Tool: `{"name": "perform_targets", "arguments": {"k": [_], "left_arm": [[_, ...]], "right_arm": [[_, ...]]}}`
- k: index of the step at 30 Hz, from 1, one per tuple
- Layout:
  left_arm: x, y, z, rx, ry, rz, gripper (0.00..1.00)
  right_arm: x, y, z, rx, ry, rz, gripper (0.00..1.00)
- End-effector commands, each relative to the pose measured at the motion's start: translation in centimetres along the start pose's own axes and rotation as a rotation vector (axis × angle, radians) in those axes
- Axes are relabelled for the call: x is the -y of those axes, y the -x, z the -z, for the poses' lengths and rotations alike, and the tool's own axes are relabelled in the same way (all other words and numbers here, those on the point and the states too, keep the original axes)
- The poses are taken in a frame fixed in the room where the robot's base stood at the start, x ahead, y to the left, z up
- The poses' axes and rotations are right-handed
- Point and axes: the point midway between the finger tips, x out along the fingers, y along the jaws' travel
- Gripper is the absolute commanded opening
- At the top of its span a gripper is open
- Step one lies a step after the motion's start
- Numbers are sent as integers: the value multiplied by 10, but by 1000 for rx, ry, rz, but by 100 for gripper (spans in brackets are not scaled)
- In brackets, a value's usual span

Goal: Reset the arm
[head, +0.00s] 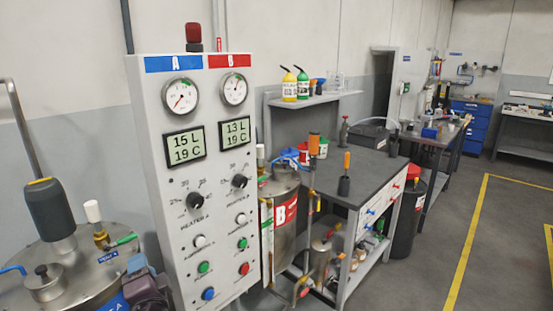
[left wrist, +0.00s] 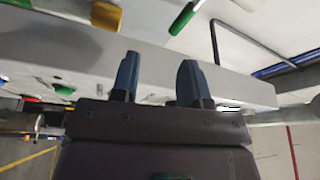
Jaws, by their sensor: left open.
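My left gripper (head: 140,268) is at the bottom left of the head view, in front of the lower left edge of the control panel (head: 150,120) and beside the steel tank (head: 100,272). It appears apart from the panel's buttons and knobs. In the left wrist view the two blue-grey fingers of my left gripper (left wrist: 157,65) stand apart with nothing between them. A pale flat surface (left wrist: 235,92) lies behind the fingers. My right gripper shows in neither view.
The panel carries two gauges, two displays, two knobs and several buttons. A steel tank marked B (head: 285,228) stands right of it. A dark-topped workbench (head: 375,175) follows. A black bin (head: 406,225) stands beside the bench. The floor (head: 485,265) on the right is free.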

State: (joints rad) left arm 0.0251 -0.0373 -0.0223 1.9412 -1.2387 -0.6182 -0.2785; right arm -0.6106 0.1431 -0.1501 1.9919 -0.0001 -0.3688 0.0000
Motion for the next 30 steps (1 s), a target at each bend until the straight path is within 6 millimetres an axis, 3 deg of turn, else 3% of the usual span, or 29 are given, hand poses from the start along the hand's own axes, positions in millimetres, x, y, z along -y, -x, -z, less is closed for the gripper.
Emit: {"name": "perform_targets", "arguments": {"k": [7, 14, 17, 22, 27, 30], "left_arm": [[-40, 20, 13, -139, 413, -218, 41], [-90, 66, -6, -167, 754, -460, 41], [-114, 94, -22, -142, 892, -570, 41], [-154, 157, -68, -37, 1074, -751, 41], [-180, 210, -114, 72, 1072, -842, 41], [-187, 228, -133, 112, 1048, -862, 41]], "right_arm": [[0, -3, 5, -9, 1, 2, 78], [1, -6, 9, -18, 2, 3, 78], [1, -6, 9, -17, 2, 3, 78], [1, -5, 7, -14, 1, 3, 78], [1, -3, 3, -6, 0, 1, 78], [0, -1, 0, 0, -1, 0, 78]]}}
